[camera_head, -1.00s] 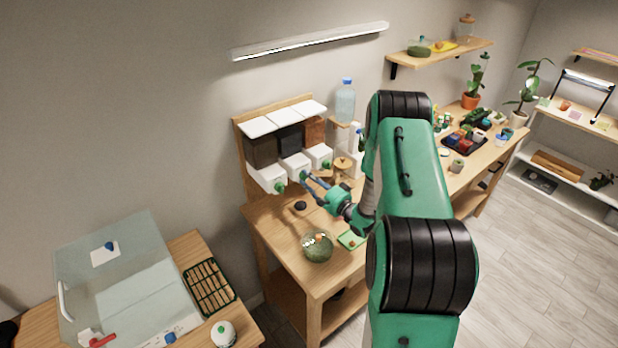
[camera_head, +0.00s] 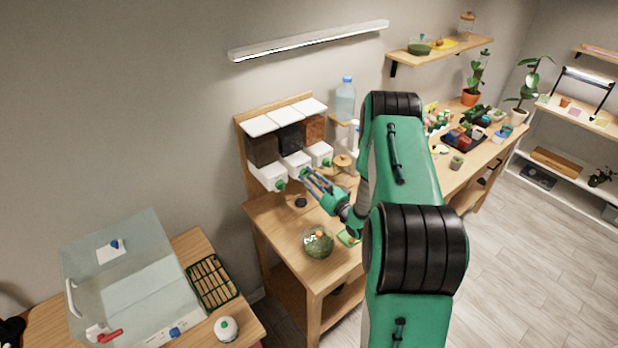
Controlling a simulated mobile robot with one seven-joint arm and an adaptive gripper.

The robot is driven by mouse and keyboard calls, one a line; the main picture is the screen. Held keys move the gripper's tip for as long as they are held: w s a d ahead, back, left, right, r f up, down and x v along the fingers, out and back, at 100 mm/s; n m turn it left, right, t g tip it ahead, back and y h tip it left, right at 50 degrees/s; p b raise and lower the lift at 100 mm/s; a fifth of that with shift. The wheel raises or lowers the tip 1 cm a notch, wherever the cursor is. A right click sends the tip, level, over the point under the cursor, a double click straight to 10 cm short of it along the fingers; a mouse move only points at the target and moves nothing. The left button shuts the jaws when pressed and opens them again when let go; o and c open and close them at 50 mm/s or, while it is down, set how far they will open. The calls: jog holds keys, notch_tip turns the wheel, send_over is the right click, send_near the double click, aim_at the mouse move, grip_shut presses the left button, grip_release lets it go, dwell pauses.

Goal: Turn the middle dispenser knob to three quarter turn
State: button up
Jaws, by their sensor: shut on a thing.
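The dispenser unit stands against the wall, with three dark-to-brown bins under white lids. The middle dispenser (camera_head: 294,161) has a white front with a green knob (camera_head: 304,173), partly hidden by my fingers. My gripper (camera_head: 308,176) reaches it from the lower right and is shut on this knob. The knob's exact turn angle is too small to read. The left knob (camera_head: 280,185) and the right knob (camera_head: 327,162) are also green and stand clear of my gripper.
A small dark round dish (camera_head: 301,203) lies on the table below the middle dispenser. A glass bowl (camera_head: 318,243) stands near the table's front edge. A lidded jar (camera_head: 342,164) and a water bottle (camera_head: 345,100) are to the right.

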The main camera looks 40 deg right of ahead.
jog(key=shift+d+r, duration=0.15)
jog(key=shift+d, duration=0.2)
jog(key=o, duration=1.1)
jog(key=shift+a+f, duration=0.1)
jog(key=shift+f, duration=0.1)
jog(key=s, duration=0.8)
jog(key=s+f, duration=0.1)
jog(key=s, duration=0.3)
jog(key=shift+o, duration=0.3)
